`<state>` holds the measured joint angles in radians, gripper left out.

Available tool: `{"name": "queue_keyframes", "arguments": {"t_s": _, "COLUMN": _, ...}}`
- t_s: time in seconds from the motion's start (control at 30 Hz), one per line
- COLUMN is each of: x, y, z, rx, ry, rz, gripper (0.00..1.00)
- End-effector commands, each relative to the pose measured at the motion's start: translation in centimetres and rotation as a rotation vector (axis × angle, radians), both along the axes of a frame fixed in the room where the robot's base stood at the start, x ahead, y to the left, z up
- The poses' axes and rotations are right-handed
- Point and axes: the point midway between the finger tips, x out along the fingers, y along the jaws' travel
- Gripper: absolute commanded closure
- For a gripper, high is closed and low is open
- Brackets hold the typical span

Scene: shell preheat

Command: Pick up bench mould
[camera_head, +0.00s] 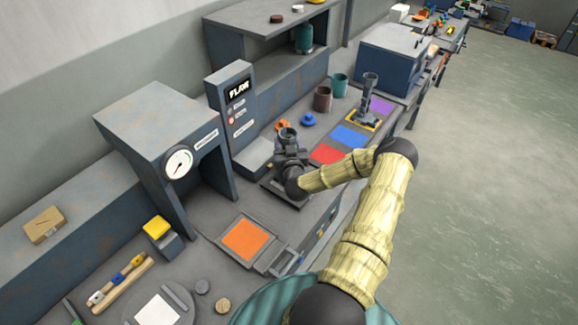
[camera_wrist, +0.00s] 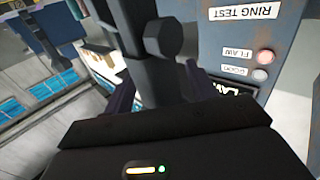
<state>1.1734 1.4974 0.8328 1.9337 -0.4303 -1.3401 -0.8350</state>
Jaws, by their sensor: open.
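My gripper (camera_head: 291,163) is at the ring-test station in the middle of the bench, its jaws open. A dark grey upright piece with a round cup-like top (camera_head: 288,134), which looks like the bench mould, stands right at the gripper. In the wrist view, a dark post with a faceted knob (camera_wrist: 163,38) rises between the two dark fingers (camera_wrist: 160,95). The black gripper body hides its lower part. I cannot tell whether the fingers touch it. A similar dark upright piece (camera_head: 370,88) stands farther back on a yellow-edged base.
The ring-test panel (camera_head: 232,108) stands close behind my gripper. A press with a gauge (camera_head: 178,163) is to the left. Red (camera_head: 327,154) and blue (camera_head: 348,136) pads lie to the right. An orange-floored tray (camera_head: 245,240) lies in front. Open floor is at right.

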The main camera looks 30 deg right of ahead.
Motion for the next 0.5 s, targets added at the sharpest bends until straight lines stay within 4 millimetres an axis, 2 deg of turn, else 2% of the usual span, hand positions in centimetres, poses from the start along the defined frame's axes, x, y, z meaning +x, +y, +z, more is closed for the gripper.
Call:
{"name": "queue_keyframes", "arguments": {"t_s": 0.3, "x": -0.02, "y": 0.0, "z": 0.01, "rx": 0.0, "ry": 0.0, "rz": 0.0, "gripper": 0.43}}
{"name": "queue_keyframes", "arguments": {"t_s": 0.37, "x": -0.02, "y": 0.0, "z": 0.01, "rx": 0.0, "ry": 0.0, "rz": 0.0, "gripper": 0.53}}
{"name": "queue_keyframes", "arguments": {"t_s": 0.5, "x": -0.02, "y": 0.0, "z": 0.01, "rx": 0.0, "ry": 0.0, "rz": 0.0, "gripper": 0.8}}
